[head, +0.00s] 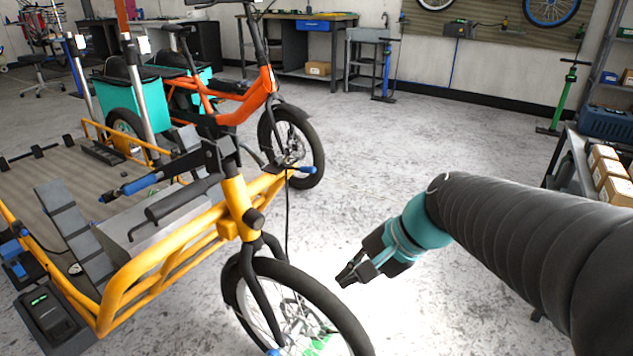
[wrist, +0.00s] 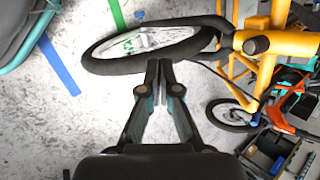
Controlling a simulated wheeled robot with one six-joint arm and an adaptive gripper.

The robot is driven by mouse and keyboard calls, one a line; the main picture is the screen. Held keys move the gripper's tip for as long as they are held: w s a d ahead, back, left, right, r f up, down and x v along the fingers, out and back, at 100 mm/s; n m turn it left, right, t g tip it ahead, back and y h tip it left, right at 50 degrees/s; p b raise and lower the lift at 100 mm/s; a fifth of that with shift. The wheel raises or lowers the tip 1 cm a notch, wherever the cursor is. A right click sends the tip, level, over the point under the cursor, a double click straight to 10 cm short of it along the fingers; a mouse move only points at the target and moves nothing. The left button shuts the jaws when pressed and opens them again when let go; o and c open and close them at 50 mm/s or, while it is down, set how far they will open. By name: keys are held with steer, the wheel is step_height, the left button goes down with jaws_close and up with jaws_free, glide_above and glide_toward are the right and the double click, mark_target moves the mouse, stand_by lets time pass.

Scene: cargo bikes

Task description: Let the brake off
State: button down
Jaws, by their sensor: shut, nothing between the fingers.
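The yellow cargo bike (head: 243,207) stands at the left, its front wheel (head: 300,310) nearest me. A blue-ended lever (head: 303,169) sticks out to the right near its head tube. A dark handle with a blue grip (head: 140,184) lies to the left of the tube. I cannot tell which of these is the brake. My gripper (head: 347,279) is shut and empty, right of the front wheel and apart from the levers. In the wrist view my gripper (wrist: 158,66) points at the front wheel (wrist: 140,45), with the yellow frame (wrist: 285,44) to the right.
An orange bike (head: 235,105) with teal boxes stands behind. Shelving with cartons (head: 605,165) is at the right, beside a green pump (head: 562,95). A workbench (head: 300,35) lines the back wall. The pale floor (head: 420,130) between is clear.

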steer(key=w+d+f+m+t+y+b, duration=0.1)
steer(key=w+f+m+t+y, duration=0.1)
steer(key=w+m, duration=0.3)
steer(key=w+d+f+m+t+y+b, duration=0.1)
steer(key=w+m, duration=0.5)
steer(key=w, duration=0.7)
steer(key=w+d+f+m+t+y+b, duration=0.2)
steer(key=w+m+t+y, duration=0.2)
steer(key=w, duration=0.5)
steer(key=shift+w+f+m+y+b, duration=0.3)
steer(key=shift+m+y, duration=0.3)
steer(key=shift+m, duration=0.2)
steer(key=w+a+r, duration=0.3)
steer(key=w+a, duration=0.3)
steer(key=a, duration=0.3)
steer(key=shift+r+b, duration=0.4)
steer(key=shift+a+r, duration=0.1)
